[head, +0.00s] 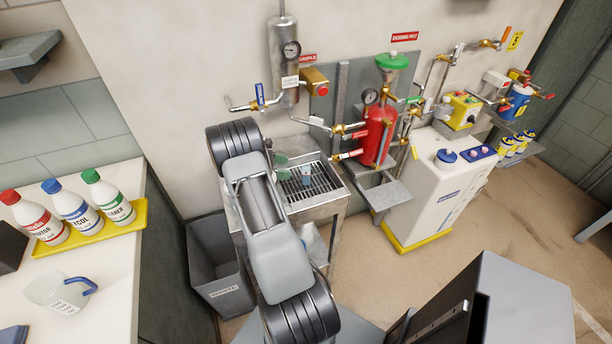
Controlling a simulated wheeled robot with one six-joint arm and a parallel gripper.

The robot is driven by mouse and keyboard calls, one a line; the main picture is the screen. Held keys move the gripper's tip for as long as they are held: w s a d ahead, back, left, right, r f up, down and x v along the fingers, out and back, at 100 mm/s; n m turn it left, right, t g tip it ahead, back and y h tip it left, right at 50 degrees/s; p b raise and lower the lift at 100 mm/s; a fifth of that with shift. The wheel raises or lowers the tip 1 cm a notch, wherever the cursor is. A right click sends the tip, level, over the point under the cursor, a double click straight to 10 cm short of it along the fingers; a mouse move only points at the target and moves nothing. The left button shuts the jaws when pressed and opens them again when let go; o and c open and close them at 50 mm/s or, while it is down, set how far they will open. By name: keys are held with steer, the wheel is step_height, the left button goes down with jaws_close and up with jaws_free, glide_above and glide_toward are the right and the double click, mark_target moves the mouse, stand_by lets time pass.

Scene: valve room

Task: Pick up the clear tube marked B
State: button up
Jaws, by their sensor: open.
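I cannot make out a mark B on anything in the head view. A small bluish, clear-looking piece (306,176) stands upright on the dark drain grate (325,186) of the metal sink stand. Two pale green round pieces (282,160) show at the grate's left, close to my arm; what they are is too small to tell. My arm rises across the middle of the view and covers the left part of the stand. My gripper is not visible, so its place relative to the tube is hidden.
A grey waste bin (222,275) stands left of the stand. A red cylinder (377,135) and brass-valved pipes are behind and right. A white cabinet (435,190) stands right. The left counter (110,290) holds a jug (58,293) and three bottles on a yellow tray (95,238).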

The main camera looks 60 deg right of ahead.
mark_target(306, 175)
steer(key=shift+p+x, duration=0.5)
steer(key=shift+x, duration=2.95)
steer(key=c, duration=1.1)
